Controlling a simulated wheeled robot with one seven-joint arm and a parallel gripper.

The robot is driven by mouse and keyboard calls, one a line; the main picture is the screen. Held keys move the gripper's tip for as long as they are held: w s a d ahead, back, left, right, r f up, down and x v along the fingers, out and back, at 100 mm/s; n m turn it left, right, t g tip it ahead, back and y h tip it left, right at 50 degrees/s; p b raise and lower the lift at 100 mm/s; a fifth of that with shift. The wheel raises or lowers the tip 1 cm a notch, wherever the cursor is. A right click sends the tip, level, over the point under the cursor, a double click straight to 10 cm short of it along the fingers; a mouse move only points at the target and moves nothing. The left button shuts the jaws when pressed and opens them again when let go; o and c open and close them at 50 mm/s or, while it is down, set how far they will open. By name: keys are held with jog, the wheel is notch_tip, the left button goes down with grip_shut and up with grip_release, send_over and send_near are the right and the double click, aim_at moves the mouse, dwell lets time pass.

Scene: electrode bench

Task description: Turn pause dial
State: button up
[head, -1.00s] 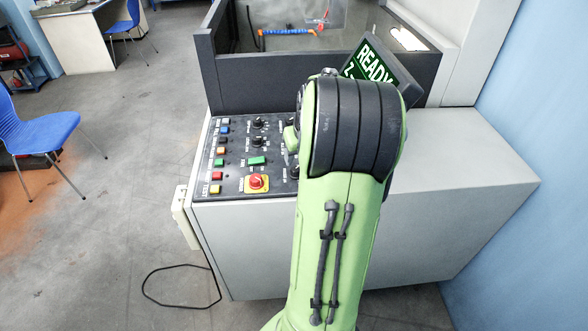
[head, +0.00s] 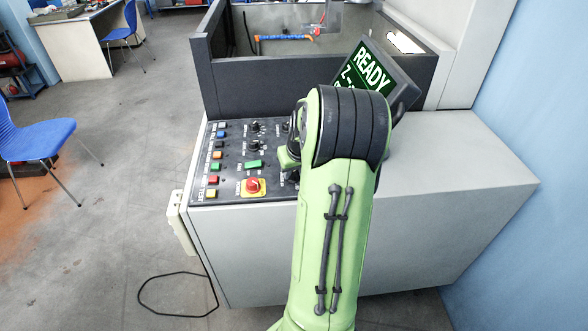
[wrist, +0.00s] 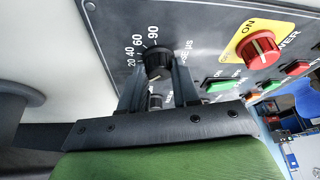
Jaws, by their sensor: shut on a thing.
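The dial (wrist: 157,60) is a black round knob on the dark panel in the wrist view. A white scale around it reads 20, 40, 60 and 90, and its partly hidden label ends in µs. My gripper (wrist: 159,76) is shut on this dial, with one finger on each side. In the head view my green arm covers the dial and my fingertips. The control panel (head: 231,179) shows there on top of the grey machine.
Another black knob (wrist: 155,102) lies just below the dial, between my fingers. A tilted READY screen (head: 372,70) stands behind my arm.

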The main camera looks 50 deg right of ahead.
jog(key=shift+m, duration=0.3)
grip_shut()
jog(key=shift+w+a+m+g+h+b, duration=0.1)
jog(key=shift+m+g+h+b, duration=0.25)
jog(key=shift+m, duration=0.55)
jog(key=shift+m+g+h, duration=0.35)
jog(key=shift+m+g, duration=0.2)
jog(key=shift+m, duration=1.15)
jog(key=o, duration=1)
grip_release()
jog(key=p+v, duration=0.3)
jog(key=v, duration=1.2)
jog(key=shift+a+r, duration=0.2)
jog(key=shift+r, duration=0.15)
